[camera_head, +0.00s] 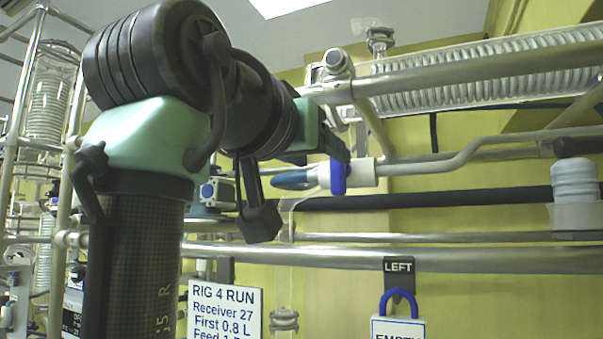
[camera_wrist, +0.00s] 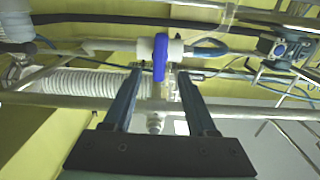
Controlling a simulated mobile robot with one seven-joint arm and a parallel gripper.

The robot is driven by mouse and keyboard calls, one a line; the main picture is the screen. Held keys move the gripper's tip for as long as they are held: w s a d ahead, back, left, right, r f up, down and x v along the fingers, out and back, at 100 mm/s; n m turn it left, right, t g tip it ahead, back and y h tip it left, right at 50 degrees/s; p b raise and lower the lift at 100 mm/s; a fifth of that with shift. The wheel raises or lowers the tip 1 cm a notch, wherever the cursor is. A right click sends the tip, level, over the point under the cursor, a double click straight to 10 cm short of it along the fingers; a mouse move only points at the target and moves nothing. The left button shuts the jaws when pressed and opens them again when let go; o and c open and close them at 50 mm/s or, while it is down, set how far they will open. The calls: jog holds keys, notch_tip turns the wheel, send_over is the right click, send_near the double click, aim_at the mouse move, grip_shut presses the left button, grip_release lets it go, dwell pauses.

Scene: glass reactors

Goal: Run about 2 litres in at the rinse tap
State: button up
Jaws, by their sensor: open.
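A white tap (camera_head: 357,172) with a blue handle (camera_head: 338,178) sits on a horizontal pipe in the head view. The handle points roughly up and down, across the pipe. I see no label naming this tap. A dark blue piece (camera_head: 293,180) joins its left side. My gripper (camera_wrist: 158,72) is open and empty in the wrist view. The blue handle (camera_wrist: 160,57) shows between and just beyond its fingertips; whether a finger touches it I cannot tell. In the head view my gripper (camera_head: 334,148) reaches the tap from the upper left, its fingers partly hidden.
Metal rails (camera_head: 450,258) run across below the tap, and a coiled glass tube (camera_head: 490,75) lies above. A white sign (camera_head: 225,310) reads "RIG 4 RUN, Receiver 27, First 0.8 L", its bottom cut off. A white tag (camera_head: 398,328) with a blue shackle hangs under a "LEFT" plate (camera_head: 398,267).

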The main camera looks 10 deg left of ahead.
jog(key=b+v, duration=0.2)
jog(key=v, duration=0.4)
jog(key=shift+w, duration=0.1)
